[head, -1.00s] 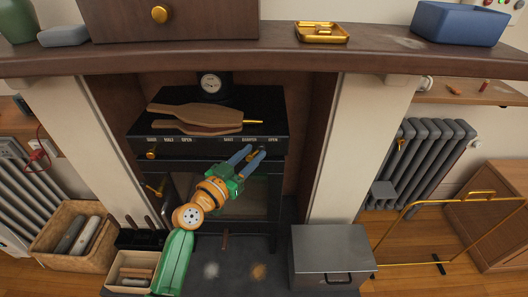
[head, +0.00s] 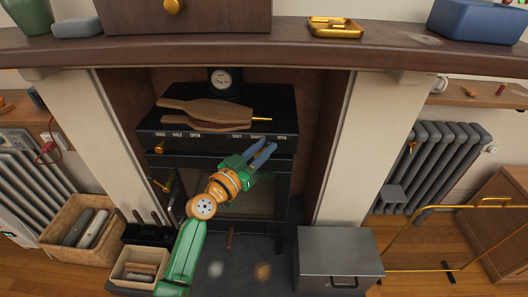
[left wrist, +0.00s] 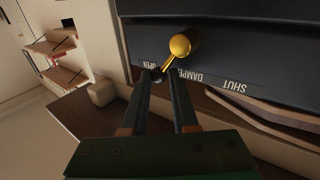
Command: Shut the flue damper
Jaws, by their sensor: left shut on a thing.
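The flue damper is a brass lever with a round knob (left wrist: 180,45) on the black front of the stove (head: 215,145). White lettering beside it reads SHUT, DAMPER and OPEN. In the left wrist view the lever's stem lies close to the OPEN lettering. My left gripper (head: 263,150) is at the right part of the stove front, below the lettering. In the left wrist view its two dark fingers (left wrist: 168,74) are shut on the lever's stem, with the knob showing beyond the tips. In the head view the fingers mostly hide the lever. My right gripper is in neither view.
Another brass knob (head: 159,148) is at the stove's left. The mantel shelf (head: 230,48) overhangs. A grey metal box (head: 338,258) stands on the right of the hearth.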

